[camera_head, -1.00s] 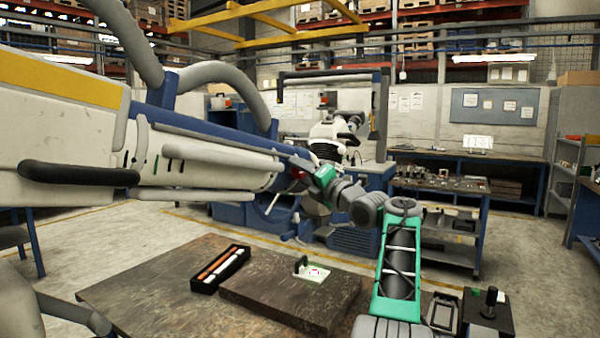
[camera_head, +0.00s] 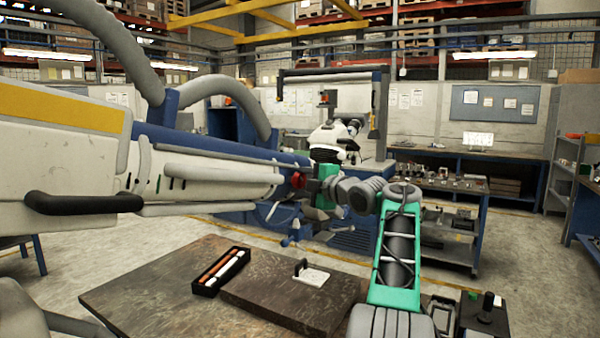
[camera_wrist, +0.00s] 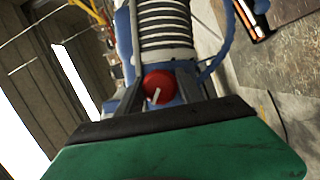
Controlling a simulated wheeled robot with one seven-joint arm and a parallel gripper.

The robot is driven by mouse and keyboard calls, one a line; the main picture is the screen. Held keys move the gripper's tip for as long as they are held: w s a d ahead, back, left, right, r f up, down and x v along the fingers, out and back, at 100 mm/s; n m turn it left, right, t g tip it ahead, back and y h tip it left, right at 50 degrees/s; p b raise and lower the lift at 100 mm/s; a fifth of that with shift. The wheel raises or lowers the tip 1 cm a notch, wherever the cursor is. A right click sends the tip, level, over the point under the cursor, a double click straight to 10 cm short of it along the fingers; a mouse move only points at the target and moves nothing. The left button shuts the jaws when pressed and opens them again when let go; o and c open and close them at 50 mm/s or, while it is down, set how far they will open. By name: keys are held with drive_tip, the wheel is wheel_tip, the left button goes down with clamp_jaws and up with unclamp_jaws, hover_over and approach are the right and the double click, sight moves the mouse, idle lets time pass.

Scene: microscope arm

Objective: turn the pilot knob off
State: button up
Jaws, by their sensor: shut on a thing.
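The pilot knob (camera_wrist: 158,84) is a round red knob with a white mark on its face. It sits at the end of the large white and blue arm (camera_head: 220,170), and the knob also shows small in the head view (camera_head: 298,180). My gripper (camera_wrist: 161,93) is shut on the knob, with one dark finger on each side of it in the wrist view. In the head view my green hand is right up against the arm's end and partly hides that area. The white mark is tilted in the wrist view; the knob's off setting cannot be read.
A dark table (camera_head: 150,300) stands below, with a black tray (camera_head: 206,288) of pens and a small white plate (camera_head: 312,277) on a raised slab. A white microscope (camera_head: 333,140) stands behind. Hoses (camera_head: 240,84) arch over the large arm.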

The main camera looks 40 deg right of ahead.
drive_tip(key=m+g+p, duration=0.1)
drive_tip(key=m+p, duration=0.1)
drive_tip(key=p, duration=0.2)
drive_tip(key=m+y+p, duration=0.1)
drive_tip(key=m+p, duration=0.1)
drive_tip(key=p, duration=0.2)
drive_tip(key=shift+r+m+g, duration=0.3)
drive_tip(key=shift+r+g, duration=0.1)
drive_tip(key=m+p, duration=0.1)
drive_tip(key=p, duration=0.1)
drive_tip(key=m+y+p, duration=0.1)
drive_tip(key=p, duration=0.2)
drive_tip(key=shift+f+g, duration=0.25)
drive_tip(key=shift+g, duration=0.15)
drive_tip(key=shift+f+y, duration=0.1)
drive_tip(key=shift+y, duration=0.2)
drive_tip(key=shift+f+m+p, duration=0.1)
drive_tip(key=shift+m+p, duration=0.2)
drive_tip(key=o, duration=1.4)
